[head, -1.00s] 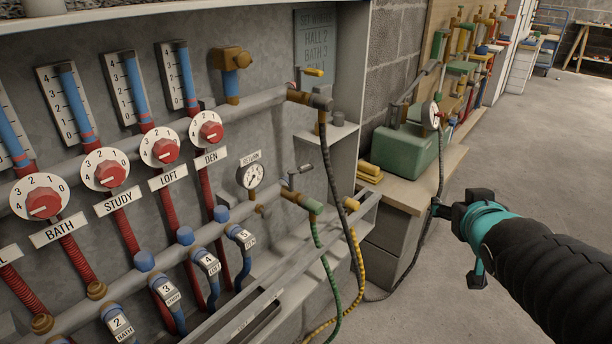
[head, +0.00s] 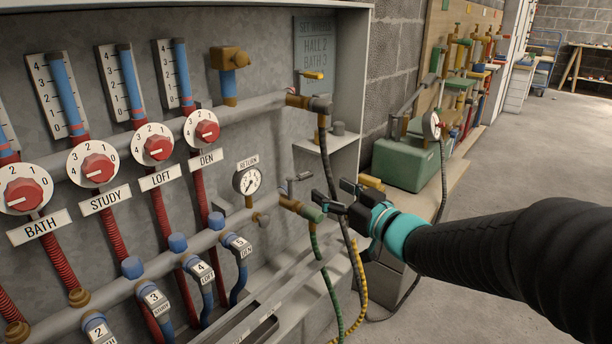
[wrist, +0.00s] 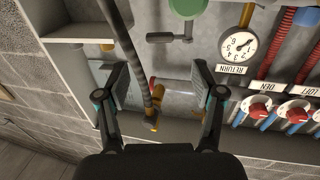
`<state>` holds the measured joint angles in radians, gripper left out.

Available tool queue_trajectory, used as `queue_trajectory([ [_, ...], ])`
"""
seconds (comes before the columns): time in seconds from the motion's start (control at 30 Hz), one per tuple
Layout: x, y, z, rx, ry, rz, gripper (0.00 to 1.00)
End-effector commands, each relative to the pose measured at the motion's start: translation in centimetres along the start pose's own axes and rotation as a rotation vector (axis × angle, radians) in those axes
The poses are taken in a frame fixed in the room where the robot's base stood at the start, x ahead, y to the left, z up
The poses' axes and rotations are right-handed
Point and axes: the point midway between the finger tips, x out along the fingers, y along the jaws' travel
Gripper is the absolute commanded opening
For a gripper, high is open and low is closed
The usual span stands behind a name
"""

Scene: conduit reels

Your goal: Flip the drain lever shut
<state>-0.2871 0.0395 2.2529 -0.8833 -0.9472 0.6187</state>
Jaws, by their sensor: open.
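Two lever valves sit at the right end of the pipes, and neither shows a label naming the drain. My gripper (head: 326,186) is open and empty, just right of the lower valve. In the wrist view, my open fingers (wrist: 157,80) flank the black hose and upper valve, contact unclear.
A black hose (head: 329,160) hangs from the upper valve close to my fingers. A return gauge (head: 247,181) is left of the lower valve. A cabinet side wall and small shelf (head: 340,140) stand behind. A green box (head: 402,163) sits on the bench at right.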

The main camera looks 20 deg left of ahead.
Motion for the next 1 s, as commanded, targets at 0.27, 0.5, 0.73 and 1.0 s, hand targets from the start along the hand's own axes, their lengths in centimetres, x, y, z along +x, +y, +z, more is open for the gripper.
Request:
queue_trajectory([
  [0.27, 5.3, -0.1, 0.1, 0.001, -0.001, -0.002, 0.68],
  [0.5, 8.6, 0.1, 0.1, 0.000, -0.002, 0.001, 0.68],
  [0.73, 9.8, 0.0, 0.0, 0.000, 0.000, 0.002, 0.68],
  [1.0, 9.8, 0.1, 0.0, 0.000, -0.001, 0.002, 0.63],
])
